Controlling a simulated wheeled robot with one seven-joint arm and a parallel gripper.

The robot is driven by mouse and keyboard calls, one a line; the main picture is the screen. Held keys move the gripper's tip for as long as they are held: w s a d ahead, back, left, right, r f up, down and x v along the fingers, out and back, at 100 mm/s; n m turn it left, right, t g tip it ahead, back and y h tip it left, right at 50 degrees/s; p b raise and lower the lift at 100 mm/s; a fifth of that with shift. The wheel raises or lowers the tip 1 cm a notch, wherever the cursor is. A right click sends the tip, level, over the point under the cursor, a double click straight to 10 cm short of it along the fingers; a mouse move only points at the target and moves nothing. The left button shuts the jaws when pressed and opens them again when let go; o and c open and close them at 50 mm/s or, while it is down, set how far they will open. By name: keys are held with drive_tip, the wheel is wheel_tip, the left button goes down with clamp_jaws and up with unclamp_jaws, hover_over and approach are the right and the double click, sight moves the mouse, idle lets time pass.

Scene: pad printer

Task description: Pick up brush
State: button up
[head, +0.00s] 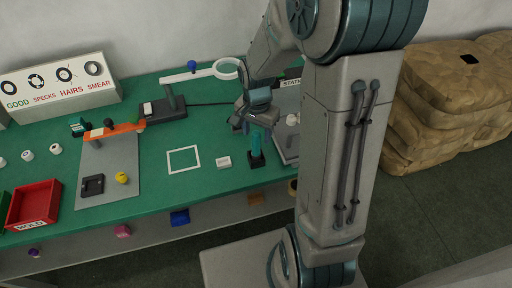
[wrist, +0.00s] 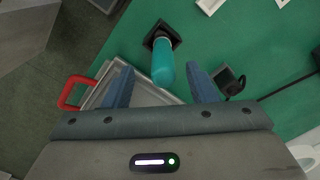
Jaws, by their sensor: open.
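A teal upright handle (head: 256,147), which looks like the brush, stands in a dark square holder (head: 256,162) near the table's front edge. In the wrist view the teal handle (wrist: 163,66) rises from the black holder (wrist: 160,35) towards the camera. Its bristles are not visible. My gripper (head: 259,118) is open and empty above it, pointing down. In the wrist view the two blue fingers of my gripper (wrist: 160,76) are on either side of the handle's near end, with a gap on both sides.
A grey tray (wrist: 147,92) with a red handle (wrist: 72,92) lies beside the holder. A small dark cup (wrist: 230,80) is close to the right finger. A magnifier lamp (head: 165,107) stands behind left. A white square outline (head: 184,148) on the green table is empty.

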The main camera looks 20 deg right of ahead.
sight(256, 148)
drive_tip(key=shift+w+f, duration=0.2)
drive_tip(key=shift+f, duration=1.65)
drive_tip(key=c, duration=1.1)
drive_tip(key=shift+r, duration=0.2)
